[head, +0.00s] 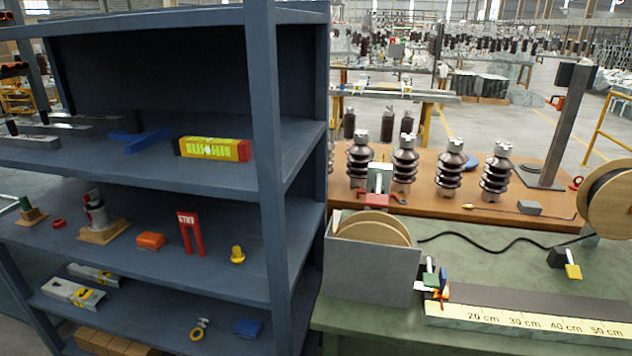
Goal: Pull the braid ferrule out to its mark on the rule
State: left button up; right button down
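A pale yellow rule (545,324) lies along the front of the green bench, with marks reading 20, 30, 40 and 50 cm. At its left end stands a small upright blue and orange piece (444,287); I cannot tell whether this is the braid ferrule. Just left of it is a green and white fitting (431,274) beside a grey box (372,272) that holds round tan discs (368,228). The braid itself is not clearly distinguishable. Neither of my grippers is in view.
A black cable (500,244) snakes across the bench towards a large reel (607,200) at right. A yellow-handled clamp (572,268) stands behind a dark strip (540,303). Ribbed insulators (404,163) line the brown table behind. A blue shelf unit (270,150) stands close on the left.

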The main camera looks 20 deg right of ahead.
aim_at(442, 292)
jog(key=z, duration=1.35)
